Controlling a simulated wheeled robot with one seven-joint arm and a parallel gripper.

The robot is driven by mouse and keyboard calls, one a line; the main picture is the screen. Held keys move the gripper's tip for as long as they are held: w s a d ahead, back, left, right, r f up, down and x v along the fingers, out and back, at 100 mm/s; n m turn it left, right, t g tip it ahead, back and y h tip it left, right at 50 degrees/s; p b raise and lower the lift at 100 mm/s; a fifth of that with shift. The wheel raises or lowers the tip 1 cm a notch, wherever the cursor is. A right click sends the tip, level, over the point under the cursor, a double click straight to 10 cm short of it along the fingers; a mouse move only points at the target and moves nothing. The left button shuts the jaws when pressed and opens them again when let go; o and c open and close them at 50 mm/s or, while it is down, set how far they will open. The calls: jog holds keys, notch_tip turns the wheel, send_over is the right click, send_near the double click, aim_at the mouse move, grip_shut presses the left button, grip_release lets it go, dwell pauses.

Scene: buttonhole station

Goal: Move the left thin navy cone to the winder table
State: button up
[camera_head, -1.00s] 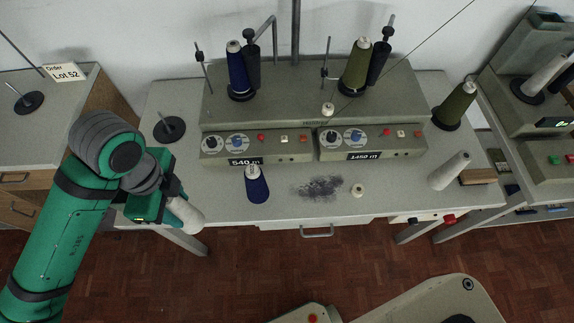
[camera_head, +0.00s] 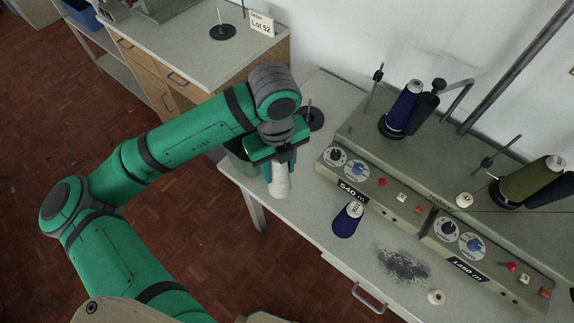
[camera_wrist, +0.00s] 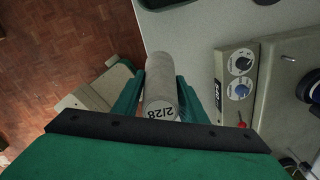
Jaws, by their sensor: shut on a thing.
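A navy cone (camera_head: 400,108) stands on the left spindle of the winding machine. A second navy cone with a pale tip (camera_head: 347,220) stands on the grey table (camera_head: 312,222) in front of the machine. My gripper (camera_head: 277,167) is at the table's left end, left of both navy cones. It is shut on a pale grey-white cone (camera_head: 280,184), not a navy one. In the wrist view this cone (camera_wrist: 160,80) sits between my fingers and shows the mark "2/28". I cannot tell whether it touches the table.
The two-unit winding machine (camera_head: 385,190) fills the table's back. An olive cone (camera_head: 530,182) is on its right spindle. An empty spindle stand (camera_head: 312,116) is behind my gripper. A side table (camera_head: 180,50) with a "Lot 52" card (camera_head: 261,23) stands at the upper left.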

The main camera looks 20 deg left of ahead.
jog(key=w+f, duration=0.6)
jog(key=f, duration=0.3)
jog(key=shift+a+f, duration=0.25)
jog(key=shift+f, duration=0.05)
jog(key=shift+f, duration=0.15)
jog(key=o, duration=1)
notch_tip(320, 180, up, 12)
jog(key=shift+r, duration=0.2)
jog(key=shift+s, duration=0.1)
